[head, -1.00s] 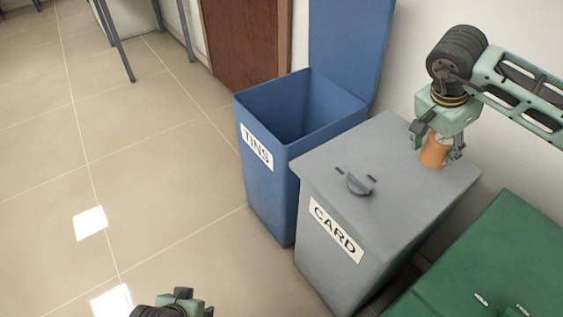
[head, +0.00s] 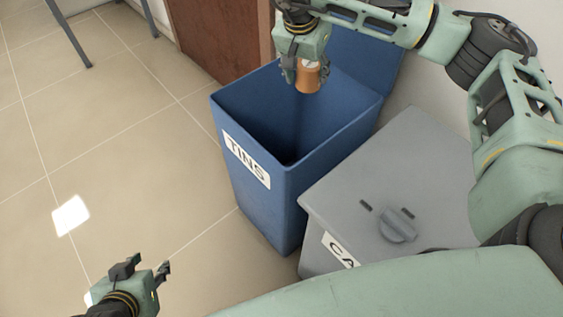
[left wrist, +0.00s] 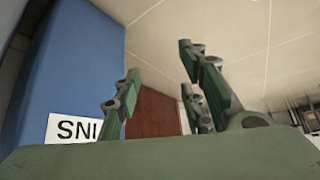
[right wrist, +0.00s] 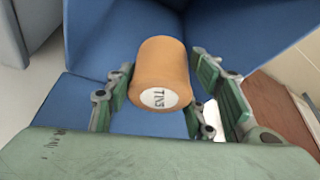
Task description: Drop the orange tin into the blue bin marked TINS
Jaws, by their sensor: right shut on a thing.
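The orange tin (head: 308,77) is held by my right gripper (head: 303,72) above the open mouth of the blue bin (head: 262,205) marked TINS. In the right wrist view the tin (right wrist: 162,72) sits between the green finger pads, with a white label reading TINS on its end and blue bin walls behind it. My left gripper (head: 145,274) is open and empty, low in front of the bin and to its left. In the left wrist view its fingers (left wrist: 160,85) are spread, with the blue bin (left wrist: 70,70) beside them. The bin's floor is dark.
A grey bin (head: 400,165) marked CARD, lid closed, stands right of the blue bin. The blue bin's raised lid (head: 365,62) is behind it, partly hidden by my right arm. A brown door (head: 215,40) is at the back.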

